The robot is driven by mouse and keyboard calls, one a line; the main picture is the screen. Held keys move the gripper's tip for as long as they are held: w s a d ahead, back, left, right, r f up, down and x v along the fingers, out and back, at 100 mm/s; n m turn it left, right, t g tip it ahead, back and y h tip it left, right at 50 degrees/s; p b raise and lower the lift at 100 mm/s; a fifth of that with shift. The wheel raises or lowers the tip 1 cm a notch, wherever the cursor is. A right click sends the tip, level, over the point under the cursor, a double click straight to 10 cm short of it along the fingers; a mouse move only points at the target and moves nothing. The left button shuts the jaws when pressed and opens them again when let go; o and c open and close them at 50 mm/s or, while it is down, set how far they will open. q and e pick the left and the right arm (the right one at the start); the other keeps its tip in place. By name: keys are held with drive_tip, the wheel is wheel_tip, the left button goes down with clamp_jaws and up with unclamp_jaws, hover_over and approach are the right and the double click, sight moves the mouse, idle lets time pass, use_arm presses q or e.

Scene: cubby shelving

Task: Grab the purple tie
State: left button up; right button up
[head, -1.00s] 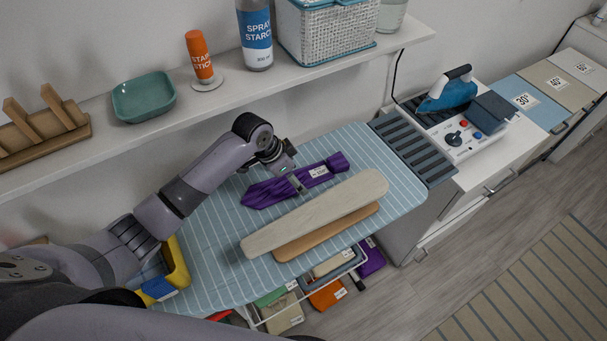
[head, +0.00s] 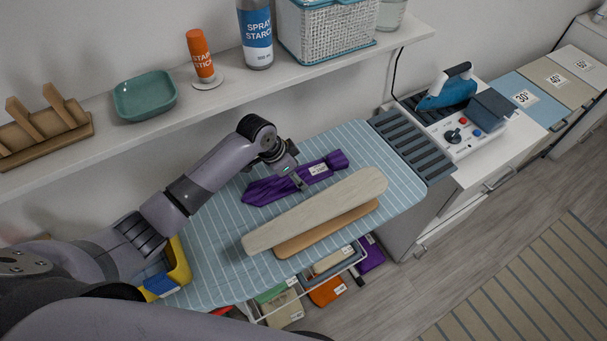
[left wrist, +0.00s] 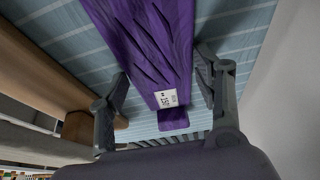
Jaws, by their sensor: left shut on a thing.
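The purple tie (head: 265,190) lies on the blue striped ironing board (head: 215,235), with a white label near its far end. My left gripper (head: 297,181) is over the middle of the tie, pointing down. In the left wrist view, the tie (left wrist: 150,35) runs between the two fingers of my left gripper (left wrist: 163,72), one along each side. The gripper is shut on the tie. The tie appears to rest on the board; I cannot tell any small lift. My right gripper is not in view.
A pale wooden board (head: 330,207) lies beside the tie. A shelf above holds a teal dish (head: 145,97), an orange stick (head: 200,55), a spray bottle (head: 255,35) and a basket (head: 330,35). An iron (head: 447,92) stands at the right.

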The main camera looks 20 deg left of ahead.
use_arm(q)
drive_tip(key=c, duration=0.3)
drive_tip(key=shift+r, duration=0.1)
